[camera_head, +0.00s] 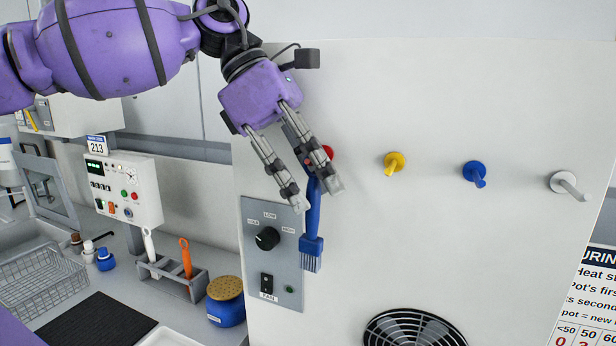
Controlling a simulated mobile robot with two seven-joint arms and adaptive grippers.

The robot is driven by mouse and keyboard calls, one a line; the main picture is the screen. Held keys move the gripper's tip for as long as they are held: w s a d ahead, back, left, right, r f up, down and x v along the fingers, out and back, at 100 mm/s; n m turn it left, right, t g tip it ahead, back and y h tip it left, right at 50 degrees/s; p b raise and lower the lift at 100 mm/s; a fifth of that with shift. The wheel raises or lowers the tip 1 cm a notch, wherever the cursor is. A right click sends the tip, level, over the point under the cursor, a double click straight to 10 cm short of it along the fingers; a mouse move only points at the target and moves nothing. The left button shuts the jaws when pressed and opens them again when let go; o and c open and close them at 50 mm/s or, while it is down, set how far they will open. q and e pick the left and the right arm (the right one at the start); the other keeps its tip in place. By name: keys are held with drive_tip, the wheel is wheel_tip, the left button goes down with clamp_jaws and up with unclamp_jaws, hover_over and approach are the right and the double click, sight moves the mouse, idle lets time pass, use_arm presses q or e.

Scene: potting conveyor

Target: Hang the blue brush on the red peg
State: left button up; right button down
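The blue brush (313,222) is nearly upright against the white panel, bristles down. The upper end of its handle is behind a finger of my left gripper. The red peg (328,152) shows only partly past the same finger. I cannot tell whether the brush's top is around the peg. My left gripper (314,193) reaches down from the upper left, its two fingers spread apart, in front of the peg and the handle. The handle shows between and below the fingertips, with no clear grip on it. My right gripper is not in view.
A yellow peg (394,162), a blue peg (474,173) and a white peg (568,185) line the panel to the right. A fan control plate (272,215) with a knob is just left of the brush. A holder (180,276) with white and orange-handled tools stands lower left.

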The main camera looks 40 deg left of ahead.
use_arm(q)
drive_tip(key=shift+o, duration=0.6)
drive_tip(key=shift+w+a+f, duration=0.2)
drive_tip(key=shift+w+f, duration=0.05)
drive_tip(key=shift+f, duration=0.1)
drive_tip(key=shift+r, duration=0.4)
drive_tip(key=v, duration=0.7)
drive_tip(key=shift+s+a+r, duration=0.15)
drive_tip(key=shift+s+r, duration=0.05)
drive_tip(key=shift+r, duration=0.15)
drive_tip(key=shift+s, duration=0.15)
